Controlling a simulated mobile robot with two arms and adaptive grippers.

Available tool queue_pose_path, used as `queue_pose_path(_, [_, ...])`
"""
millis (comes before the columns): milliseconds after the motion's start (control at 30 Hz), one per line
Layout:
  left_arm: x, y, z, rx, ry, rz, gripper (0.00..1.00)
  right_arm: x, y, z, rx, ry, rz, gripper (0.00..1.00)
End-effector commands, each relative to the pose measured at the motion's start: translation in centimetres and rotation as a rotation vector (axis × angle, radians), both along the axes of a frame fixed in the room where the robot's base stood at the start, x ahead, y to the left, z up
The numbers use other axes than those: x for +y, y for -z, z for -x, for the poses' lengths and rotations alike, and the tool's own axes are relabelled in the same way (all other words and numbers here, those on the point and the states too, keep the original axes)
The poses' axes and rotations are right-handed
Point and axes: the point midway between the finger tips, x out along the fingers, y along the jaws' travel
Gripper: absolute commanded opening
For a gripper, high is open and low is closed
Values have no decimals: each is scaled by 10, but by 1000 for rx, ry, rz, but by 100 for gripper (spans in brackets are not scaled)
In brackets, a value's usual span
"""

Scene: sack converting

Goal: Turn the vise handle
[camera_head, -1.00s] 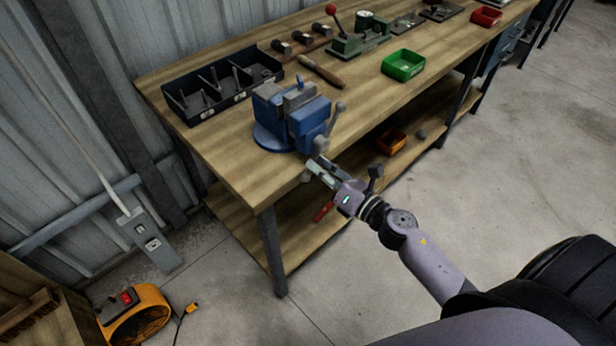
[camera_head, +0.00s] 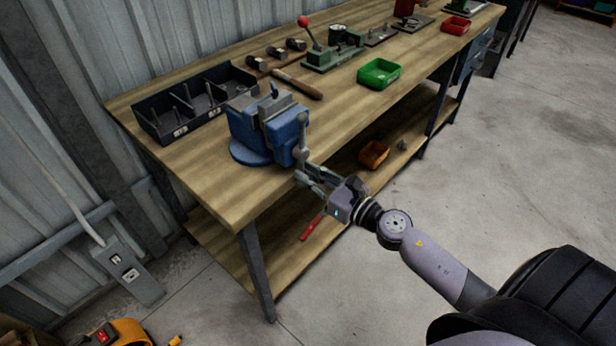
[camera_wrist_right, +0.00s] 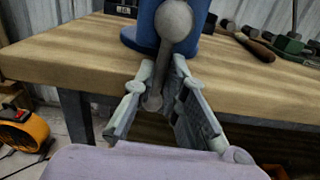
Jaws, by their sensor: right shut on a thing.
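The blue vise (camera_head: 252,128) stands on the near left corner of the wooden workbench. Its grey handle (camera_head: 301,134) is on the side facing me and stands nearly upright in the head view. In the right wrist view the handle (camera_wrist_right: 172,25) hangs down from its round hub, with a knob at its lower end between my fingers. My right gripper (camera_head: 308,176) is at the handle's lower end, just off the bench edge. In the wrist view my right gripper (camera_wrist_right: 164,85) is shut on the handle, its fingers on either side of the bar. My left gripper is not in view.
A black divided bin (camera_head: 190,112), hammers, a green press (camera_head: 330,57) and a green tray (camera_head: 379,73) stand on the workbench (camera_head: 335,115). The floor to the right is clear.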

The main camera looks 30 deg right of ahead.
Motion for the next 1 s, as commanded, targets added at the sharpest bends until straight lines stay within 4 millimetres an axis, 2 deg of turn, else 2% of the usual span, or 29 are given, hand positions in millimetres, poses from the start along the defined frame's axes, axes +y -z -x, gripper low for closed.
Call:
queue_pose_path(367, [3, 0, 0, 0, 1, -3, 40, 0, -1, -1, -5, 0, 4, 0])
queue_pose_path(400, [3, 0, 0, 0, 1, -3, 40, 0, -2, -1, -5, 0, 4, 14])
queue_pose_path(667, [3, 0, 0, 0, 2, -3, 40, 0, -1, 0, -3, 0, 3, 31])
queue_pose_path(1000, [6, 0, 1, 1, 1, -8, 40, -1, 0, 1, -2, 1, 2, 32])
